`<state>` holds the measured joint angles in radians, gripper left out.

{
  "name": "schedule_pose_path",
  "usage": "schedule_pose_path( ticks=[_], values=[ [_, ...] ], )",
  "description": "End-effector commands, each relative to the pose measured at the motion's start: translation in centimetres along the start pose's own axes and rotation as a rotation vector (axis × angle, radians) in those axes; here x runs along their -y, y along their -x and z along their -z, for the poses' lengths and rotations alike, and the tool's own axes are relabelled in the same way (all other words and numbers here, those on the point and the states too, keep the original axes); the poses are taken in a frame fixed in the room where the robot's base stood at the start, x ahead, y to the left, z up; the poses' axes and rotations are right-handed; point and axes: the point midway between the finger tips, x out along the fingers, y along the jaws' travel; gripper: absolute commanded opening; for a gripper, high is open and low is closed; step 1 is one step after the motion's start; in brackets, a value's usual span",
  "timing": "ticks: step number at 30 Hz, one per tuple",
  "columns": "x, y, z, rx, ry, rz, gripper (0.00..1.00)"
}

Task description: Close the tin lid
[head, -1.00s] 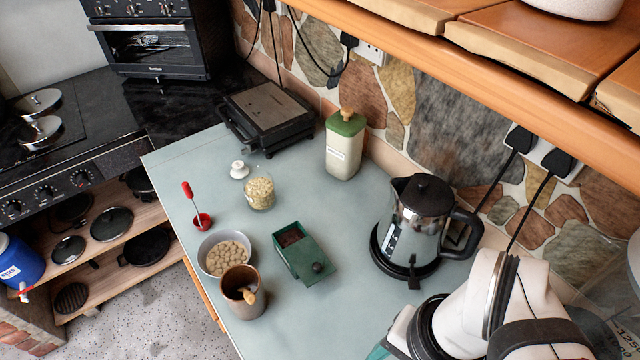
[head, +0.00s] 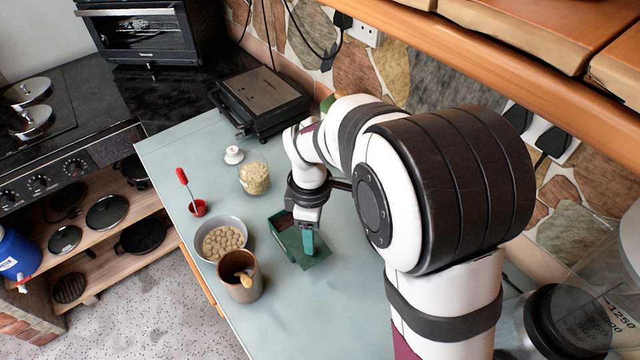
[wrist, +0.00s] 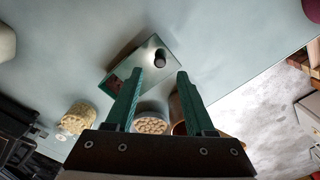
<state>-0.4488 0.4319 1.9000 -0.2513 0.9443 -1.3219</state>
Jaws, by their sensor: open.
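The green tin (head: 284,226) stands on the pale blue-green counter. Its flat lid (head: 318,255) is part open, set off towards the counter's front right, and the dark brown contents show at the other end. In the wrist view the lid (wrist: 143,68) carries a dark round knob (wrist: 160,58). My gripper (head: 309,245) is over the lid end of the tin and hides the knob in the head view. In the wrist view my gripper (wrist: 161,74) is open, its two green fingers apart with the knob showing between them; I cannot tell whether they touch anything.
A grill (head: 262,103) is behind.

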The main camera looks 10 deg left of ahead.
Motion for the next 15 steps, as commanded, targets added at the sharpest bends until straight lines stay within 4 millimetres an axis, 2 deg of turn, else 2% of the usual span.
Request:
schedule_pose_path(
  ticks=[1, 3, 6, 10, 15],
  values=[
    [0.1, -1.3, -0.1, 0.003, -0.001, 0.005, 0.54],
    [0.1, -2.7, -0.1, 0.002, -0.001, 0.003, 0.54],
    [0.0, -4.1, 0.0, 0.001, -0.002, 0.002, 0.54],
    [0.0, -4.9, 0.0, 0.0, -0.003, 0.001, 0.54],
    [0.0, -5.0, 0.0, 0.0, -0.003, 0.0, 0.54]
  ],
)
